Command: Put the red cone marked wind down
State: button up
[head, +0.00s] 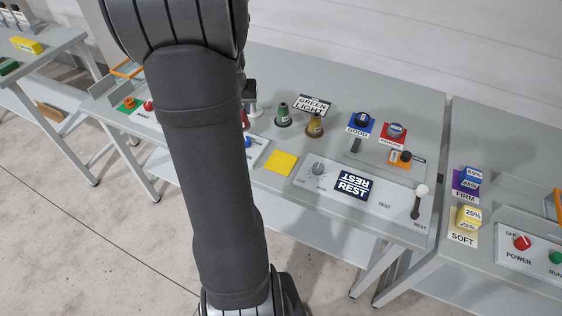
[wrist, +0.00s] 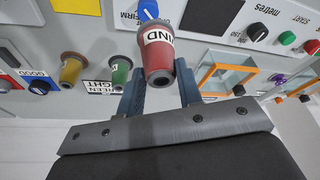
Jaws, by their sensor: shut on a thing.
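A red cone with a white label reading "IND" in the part that shows (wrist: 157,55) is between the fingers of my gripper (wrist: 159,84) in the wrist view. My gripper is shut on it near its narrow end. In the head view only a red sliver of the cone (head: 245,119) shows beside my arm, which hides the rest and most of my gripper. I cannot tell whether the cone touches the table. A yellow square (head: 281,162) lies flat and bare on the table; its edge also shows in the wrist view (wrist: 78,6).
A panel with a "REST" display (head: 352,187) and a lever (head: 419,202) lies to the right. Orange frames (wrist: 226,78) stand on the cone's other side.

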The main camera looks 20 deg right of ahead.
jog(key=s+d+r, duration=0.2)
jog(key=s+d, duration=1.3)
jog(key=s, duration=0.5)
jog(key=shift+m, duration=0.4)
jog(key=shift+w+a+f, duration=1)
jog(key=shift+w+f, duration=0.65)
jog(key=shift+f, duration=0.25)
jog(key=shift+w+a+f, duration=0.95)
jog(key=shift+w+f, duration=0.7)
jog(key=shift+f, duration=0.2)
jog(key=shift+w+a+f, duration=1)
jog(key=shift+w+f, duration=0.65)
jog(key=shift+f, duration=0.25)
jog(key=shift+f, duration=0.15)
jog(key=o, duration=1.1)
jog(key=shift+c, duration=0.2)
jog(key=v, duration=1.2)
jog(key=shift+s, duration=0.2)
